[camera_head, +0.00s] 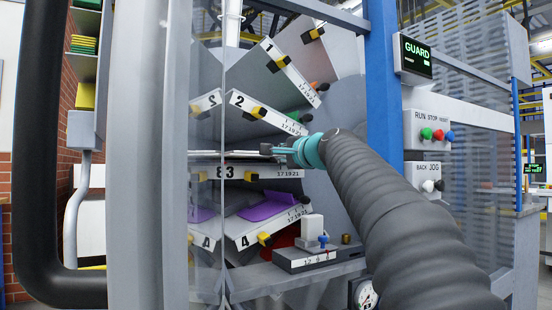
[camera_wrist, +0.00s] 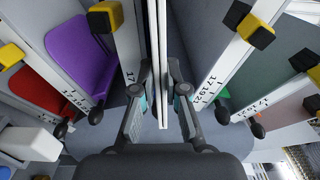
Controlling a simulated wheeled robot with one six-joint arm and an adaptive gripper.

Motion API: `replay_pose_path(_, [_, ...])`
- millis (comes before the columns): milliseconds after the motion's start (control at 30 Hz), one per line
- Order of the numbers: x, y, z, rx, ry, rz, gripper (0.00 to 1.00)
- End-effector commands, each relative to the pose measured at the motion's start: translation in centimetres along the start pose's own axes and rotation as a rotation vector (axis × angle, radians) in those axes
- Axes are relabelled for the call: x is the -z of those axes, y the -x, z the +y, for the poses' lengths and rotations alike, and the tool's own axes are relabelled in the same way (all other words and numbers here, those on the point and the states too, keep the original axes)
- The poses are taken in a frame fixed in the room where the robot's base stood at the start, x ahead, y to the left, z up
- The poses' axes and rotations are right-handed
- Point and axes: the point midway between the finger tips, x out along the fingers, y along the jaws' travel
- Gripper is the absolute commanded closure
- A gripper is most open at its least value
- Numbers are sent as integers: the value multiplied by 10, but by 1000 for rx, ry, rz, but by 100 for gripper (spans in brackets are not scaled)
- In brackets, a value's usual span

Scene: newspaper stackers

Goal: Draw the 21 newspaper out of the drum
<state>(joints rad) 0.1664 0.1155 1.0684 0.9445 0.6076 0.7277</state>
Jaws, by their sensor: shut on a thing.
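The drum (camera_head: 258,128) has several angled pockets with numbered lips. The level pocket marked 3 (camera_head: 225,172) carries the marks 17, 19 and 21 near its right end. A thin pale newspaper edge (camera_head: 245,154) lies just above that lip. My gripper (camera_head: 277,149) reaches in from the right at the right end of this pocket. In the wrist view, my gripper (camera_wrist: 160,78) is shut on a thin pale edge (camera_wrist: 163,45), seen edge-on between its fingers. I cannot read a 21 on the newspaper itself; its far part is hidden inside the drum.
Pockets 2 (camera_head: 262,112) and 1 (camera_head: 287,66) tilt above; pocket 4 (camera_head: 262,228) with a purple sheet (camera_head: 268,205) is below. Yellow-and-black clips sit on the lips. A clear guard panel (camera_head: 208,130) stands at left, a blue post (camera_head: 382,80) at right. A gauge block (camera_head: 318,255) sits below.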

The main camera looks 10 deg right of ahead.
Motion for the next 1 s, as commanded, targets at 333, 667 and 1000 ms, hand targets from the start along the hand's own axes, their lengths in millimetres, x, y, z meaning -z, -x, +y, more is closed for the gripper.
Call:
replay_pose_path(333, [0,15,0,2,0,1,100])
replay_pose_path(667, [0,30,0,2,0,1,100])
replay_pose_path(1000, [0,44,0,2,0,1,100])
